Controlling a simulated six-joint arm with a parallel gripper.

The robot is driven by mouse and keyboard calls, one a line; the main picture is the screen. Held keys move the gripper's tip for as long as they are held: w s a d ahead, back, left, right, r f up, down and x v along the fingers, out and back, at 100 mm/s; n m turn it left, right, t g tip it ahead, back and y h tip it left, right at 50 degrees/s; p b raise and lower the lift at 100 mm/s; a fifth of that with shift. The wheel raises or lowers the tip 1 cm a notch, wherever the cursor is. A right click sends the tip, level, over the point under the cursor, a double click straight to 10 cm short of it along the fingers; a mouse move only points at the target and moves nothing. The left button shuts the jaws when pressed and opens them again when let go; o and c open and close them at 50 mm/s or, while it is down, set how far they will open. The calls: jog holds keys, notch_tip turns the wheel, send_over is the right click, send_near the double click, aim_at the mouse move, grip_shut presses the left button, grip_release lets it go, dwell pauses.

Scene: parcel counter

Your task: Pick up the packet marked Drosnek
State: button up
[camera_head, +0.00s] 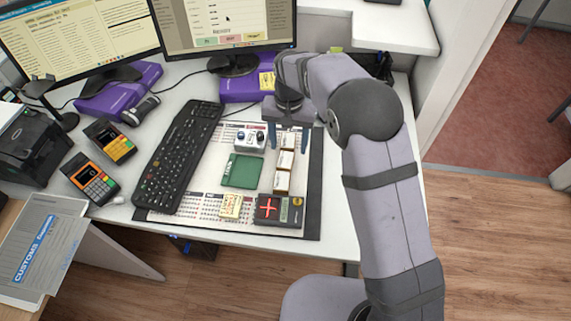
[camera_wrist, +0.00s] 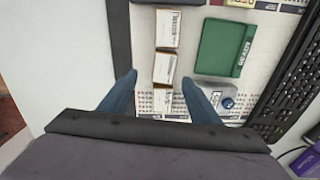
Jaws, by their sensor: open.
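Three small white-faced packets with brown sides lie in a row on the desk mat: the far one (camera_head: 287,141), the middle one (camera_head: 285,160) and the near one (camera_head: 282,182). In the wrist view they run from bottom (camera_wrist: 162,102) through middle (camera_wrist: 164,68) to top (camera_wrist: 167,28). Their print is too small to read, so I cannot tell which is marked Drosnek. My gripper (camera_head: 287,150) is open and empty above the far end of the row. In the wrist view its blue fingers (camera_wrist: 160,78) stand either side of the row.
A dark box with a red cross (camera_head: 279,210) is at the near end. A keyboard (camera_head: 178,158) is further left. Mat right of the row is bare.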

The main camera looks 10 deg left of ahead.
aim_at(286, 159)
jog(key=shift+a+f+p, duration=0.2)
jog(key=shift+f+p, duration=0.3)
jog(key=shift+f, duration=1.35)
jog(key=shift+a+f+p, duration=0.2)
jog(key=shift+f+p, duration=0.25)
jog(key=shift+f, duration=1.4)
jog(key=c, duration=1.2)
